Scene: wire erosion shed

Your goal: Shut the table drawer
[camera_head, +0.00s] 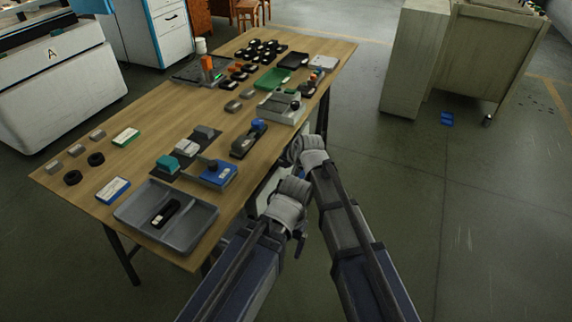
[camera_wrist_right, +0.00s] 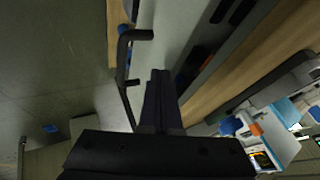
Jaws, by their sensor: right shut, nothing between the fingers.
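The table drawer (camera_wrist_right: 175,28) shows in the right wrist view as a light grey panel beside the wooden table edge, with a dark gap and dark items between them, so it looks at least partly open. A black bar handle (camera_wrist_right: 124,58) stands out from its front. My right gripper (camera_wrist_right: 160,78) is shut and empty, its fingertips close to the drawer front, beside the handle; I cannot tell if they touch. In the head view, my right gripper (camera_head: 300,145) is at the table's right edge. My left gripper (camera_head: 299,243) is lower, its fingers mostly hidden. The arms hide most of the drawer there.
The wooden table (camera_head: 75,205) carries a grey tray (camera_head: 190,235), a green tray (camera_head: 272,79), blocks and small devices. A beige cabinet (camera_head: 412,60) stands at the upper right. The floor right of my arms is clear, except for a small blue item (camera_head: 447,118) near the cabinet.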

